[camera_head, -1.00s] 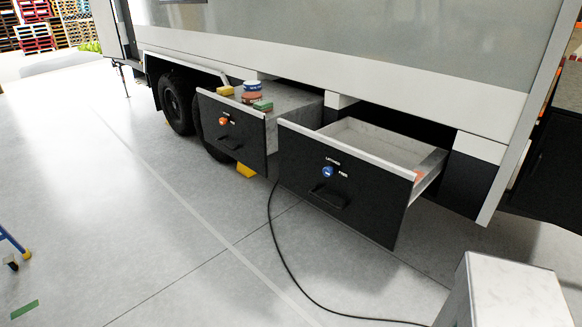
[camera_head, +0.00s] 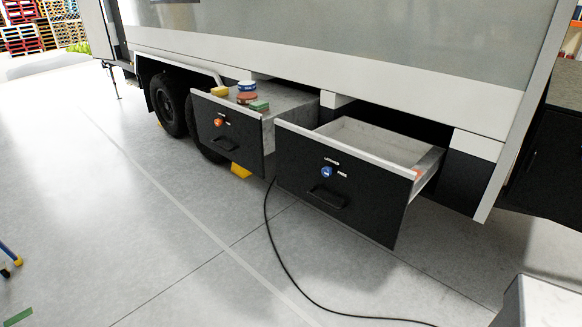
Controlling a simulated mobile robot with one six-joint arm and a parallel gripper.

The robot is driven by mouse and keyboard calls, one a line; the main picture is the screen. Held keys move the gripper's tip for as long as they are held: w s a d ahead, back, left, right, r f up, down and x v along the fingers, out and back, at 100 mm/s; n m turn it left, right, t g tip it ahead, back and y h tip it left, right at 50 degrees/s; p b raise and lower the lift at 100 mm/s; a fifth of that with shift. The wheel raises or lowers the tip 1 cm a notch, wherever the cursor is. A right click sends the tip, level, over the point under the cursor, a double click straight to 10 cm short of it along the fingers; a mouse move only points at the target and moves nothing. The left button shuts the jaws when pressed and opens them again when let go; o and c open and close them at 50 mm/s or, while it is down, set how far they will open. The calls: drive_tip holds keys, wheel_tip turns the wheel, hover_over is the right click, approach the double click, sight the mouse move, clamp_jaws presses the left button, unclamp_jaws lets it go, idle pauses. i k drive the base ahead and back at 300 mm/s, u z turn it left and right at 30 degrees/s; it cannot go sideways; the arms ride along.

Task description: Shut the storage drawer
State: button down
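Two black-fronted drawers stand pulled out from under the caravan's side. The right drawer (camera_head: 365,205) is well open, with a blue round knob (camera_head: 327,172) and a dark bar handle (camera_head: 326,198) on its front. Its grey inside looks mostly empty, with a small orange-red patch near the right wall. The left drawer (camera_head: 245,160) is also open, with an orange knob (camera_head: 218,122) and a dark handle (camera_head: 224,146). Several items, among them a blue-and-white tin (camera_head: 247,90), sit at its top near the front. My gripper is not in view.
A black cable (camera_head: 283,262) runs over the floor in front of the right drawer. A grey block (camera_head: 548,302) stands at the lower right. A yellow chock (camera_head: 240,170) and wheels (camera_head: 168,104) are at the left. The floor in front is largely clear.

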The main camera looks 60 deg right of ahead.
sight(377, 172)
drive_tip(key=u, duration=0.05)
drive_tip(key=i, duration=1)
drive_tip(key=z, duration=0.05)
